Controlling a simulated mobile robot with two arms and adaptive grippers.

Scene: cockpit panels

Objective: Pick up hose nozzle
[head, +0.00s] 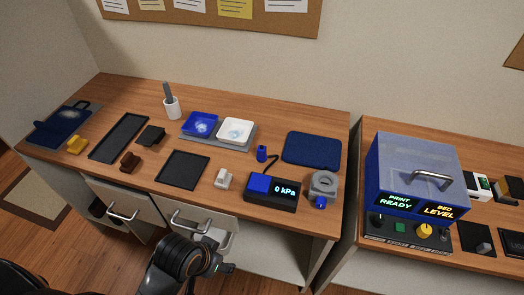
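A small blue nozzle-like piece (262,153) stands upright on the wooden desk in the head view. A short black hose lies beside it and runs to the pressure unit (272,192), a black box with a blue block and a display reading 0 kPa. My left gripper (218,267) is low at the bottom of the view, in front of the desk drawers and well apart from the blue piece. Its fingers are small and dark, and I cannot tell whether they are open. My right gripper is not in view.
A grey ring-shaped fixture (323,185) with a blue knob stands right of the pressure unit. A dark blue mat (311,149) lies behind. A white block (223,179) and a black tray (183,170) lie to the left. Drawer handles (189,223) stick out in front.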

